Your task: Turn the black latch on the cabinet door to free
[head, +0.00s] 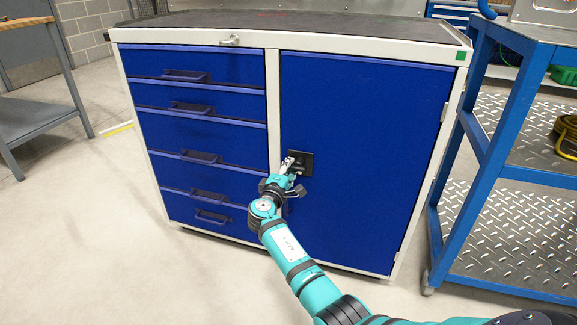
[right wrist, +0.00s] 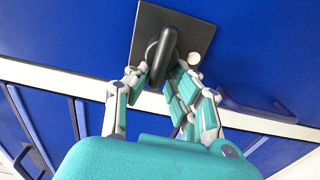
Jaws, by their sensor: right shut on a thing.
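The black latch (right wrist: 163,58) is on the blue cabinet door (head: 365,150), near the door's left edge. It has a dark square backing plate (right wrist: 196,34), which also shows in the head view (head: 304,162). My right gripper (right wrist: 165,82) reaches the latch from below, with its fingers on either side of the latch handle, shut on it. In the head view my right gripper (head: 289,167) covers most of the handle. In the right wrist view the handle's lower end is between the fingers. My left gripper is not in view.
Blue drawers (head: 205,105) with dark handles fill the cabinet's left side. A blue trolley (head: 480,190) with metal shelves stands close on the right. A grey bench (head: 35,115) is at the left. The floor (head: 80,240) in front is clear at the left.

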